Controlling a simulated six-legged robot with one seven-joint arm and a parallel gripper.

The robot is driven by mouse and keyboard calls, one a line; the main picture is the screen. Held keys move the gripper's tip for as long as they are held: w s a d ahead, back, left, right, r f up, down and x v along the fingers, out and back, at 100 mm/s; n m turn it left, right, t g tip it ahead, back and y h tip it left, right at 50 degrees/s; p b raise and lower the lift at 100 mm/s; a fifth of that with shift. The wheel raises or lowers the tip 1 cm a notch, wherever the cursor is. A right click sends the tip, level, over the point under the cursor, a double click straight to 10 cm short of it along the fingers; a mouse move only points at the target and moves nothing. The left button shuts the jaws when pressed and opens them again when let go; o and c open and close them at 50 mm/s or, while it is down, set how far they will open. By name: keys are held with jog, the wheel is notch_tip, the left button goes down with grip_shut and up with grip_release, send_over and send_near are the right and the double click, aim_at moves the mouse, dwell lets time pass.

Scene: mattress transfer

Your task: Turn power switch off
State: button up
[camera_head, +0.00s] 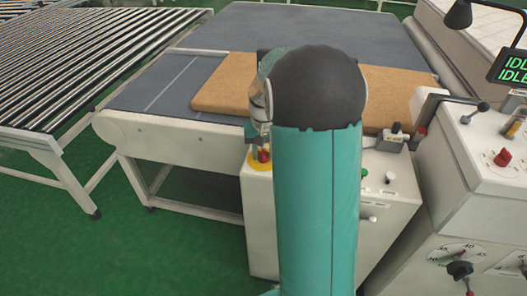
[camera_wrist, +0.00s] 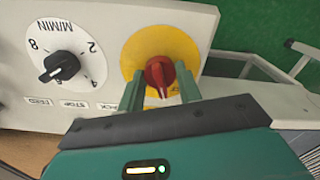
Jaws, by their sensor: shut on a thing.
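The power switch is a red rotary knob (camera_wrist: 158,72) on a round yellow plate (camera_wrist: 150,45), set in a white panel. In the wrist view my gripper (camera_wrist: 160,84) has its two green fingers on either side of the knob, shut on it. The knob's pale marker line points toward my gripper, down in the picture. In the head view the red knob (camera_head: 263,155) and yellow plate (camera_head: 257,163) show at the left edge of my arm, on top of a white control box (camera_head: 384,205). My arm hides much of that box and most of my gripper there.
A black dial (camera_wrist: 60,66) marked M/MIN sits beside the switch, with labels below it. Behind the box is a grey conveyor table (camera_head: 290,32) with a tan mattress (camera_head: 222,88). A roller conveyor (camera_head: 90,50) stands left, another control console (camera_head: 480,190) right. Green floor is clear at front left.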

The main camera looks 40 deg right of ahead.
aim_at(263, 151)
jog(key=n, duration=0.5)
jog(key=shift+n, duration=0.3)
dwell(0.4)
jog(key=o, duration=1)
jog(key=shift+r, duration=0.1)
notch_tip(263, 151, up, 14)
jog(key=shift+f, duration=0.15)
